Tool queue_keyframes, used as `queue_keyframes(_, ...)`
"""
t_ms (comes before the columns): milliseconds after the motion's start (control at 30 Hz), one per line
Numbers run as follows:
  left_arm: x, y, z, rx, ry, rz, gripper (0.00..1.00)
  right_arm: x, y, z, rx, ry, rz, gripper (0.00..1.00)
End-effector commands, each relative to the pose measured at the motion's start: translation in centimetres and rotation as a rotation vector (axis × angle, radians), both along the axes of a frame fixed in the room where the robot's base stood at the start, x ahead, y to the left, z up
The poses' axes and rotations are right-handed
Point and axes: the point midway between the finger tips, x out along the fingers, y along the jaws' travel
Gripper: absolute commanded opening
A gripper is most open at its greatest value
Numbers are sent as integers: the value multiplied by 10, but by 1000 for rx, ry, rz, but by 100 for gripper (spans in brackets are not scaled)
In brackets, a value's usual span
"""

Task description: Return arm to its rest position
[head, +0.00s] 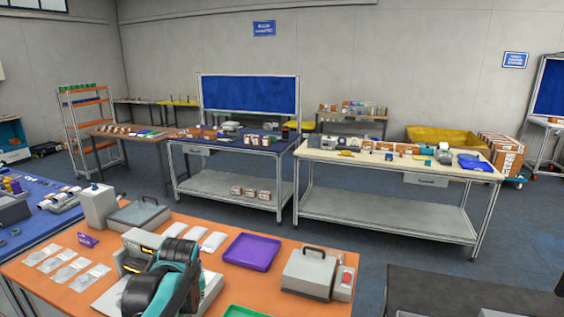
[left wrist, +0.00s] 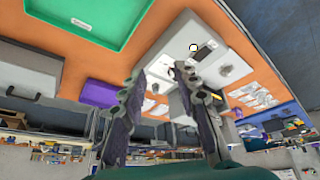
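My left gripper (left wrist: 162,74) shows in the left wrist view with its two dark fingers spread apart and nothing between them. It is over the orange table (head: 222,291), near a white and grey machine (left wrist: 175,45). In the head view, the teal and black shape at the bottom, in front of that machine (head: 140,243), appears to be my left arm; its fingers cannot be made out there. My right gripper is in neither view.
A purple tray (head: 251,252), a grey box with a black handle (head: 308,272) and a green tray (head: 246,312) are on the orange table. Clear packets (head: 66,268) lie at its left. A cream-topped table (head: 340,157) stands behind, with open floor between.

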Motion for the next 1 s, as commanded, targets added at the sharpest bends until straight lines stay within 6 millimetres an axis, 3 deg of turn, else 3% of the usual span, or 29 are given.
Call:
queue_keyframes(33,-25,-8,-8,3,-12,-51,31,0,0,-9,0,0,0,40)
queue_keyframes(200,-95,-32,-32,24,-62,-227,31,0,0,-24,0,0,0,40)
queue_keyframes(433,-168,-54,-81,62,-130,-417,31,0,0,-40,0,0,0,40)
queue_keyframes(633,-193,-62,-105,83,-160,-492,31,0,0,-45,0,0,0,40)
queue_keyframes(1000,-194,-63,-106,85,-164,-500,31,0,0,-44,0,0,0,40)
